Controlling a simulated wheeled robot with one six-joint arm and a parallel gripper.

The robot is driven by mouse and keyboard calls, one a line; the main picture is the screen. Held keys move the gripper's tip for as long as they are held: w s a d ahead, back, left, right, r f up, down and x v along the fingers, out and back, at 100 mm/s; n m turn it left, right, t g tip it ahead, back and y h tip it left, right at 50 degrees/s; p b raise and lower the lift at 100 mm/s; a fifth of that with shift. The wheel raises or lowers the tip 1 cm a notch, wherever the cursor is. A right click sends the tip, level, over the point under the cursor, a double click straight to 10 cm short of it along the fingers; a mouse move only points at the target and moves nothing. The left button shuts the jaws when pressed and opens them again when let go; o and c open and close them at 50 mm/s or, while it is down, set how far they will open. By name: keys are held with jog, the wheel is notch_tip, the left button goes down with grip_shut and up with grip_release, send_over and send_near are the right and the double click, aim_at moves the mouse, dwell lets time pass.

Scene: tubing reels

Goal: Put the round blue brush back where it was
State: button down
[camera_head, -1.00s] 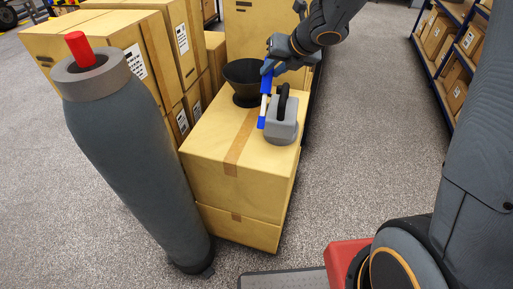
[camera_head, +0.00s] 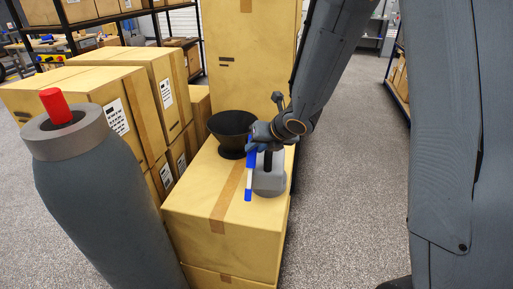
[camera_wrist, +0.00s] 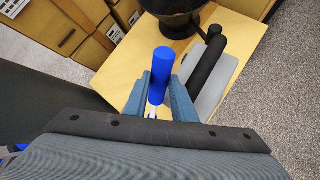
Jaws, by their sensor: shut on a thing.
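The round blue brush (camera_head: 249,181) is blue at both ends with a pale band between. It hangs nearly upright above the top carton (camera_head: 192,193), at the left side of a grey block with a black handle (camera_head: 270,181). My gripper (camera_head: 257,137) is shut on the brush's upper part. In the wrist view the blue cylindrical end (camera_wrist: 161,72) stands between the two fingers (camera_wrist: 160,103). Whether its lower end touches the carton or the block cannot be told.
A black bowl on a foot (camera_head: 232,128) stands behind the brush on the same carton. A grey column (camera_head: 95,200) with a red cylinder (camera_head: 56,104) in its top is at left. Stacked cartons (camera_head: 133,82) stand at left and behind; open floor (camera_head: 345,175) lies to the right.

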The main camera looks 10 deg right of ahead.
jog(key=shift+f+b, duration=0.4)
jog(key=shift+b, duration=0.2)
jog(key=c, duration=1.5)
grip_release()
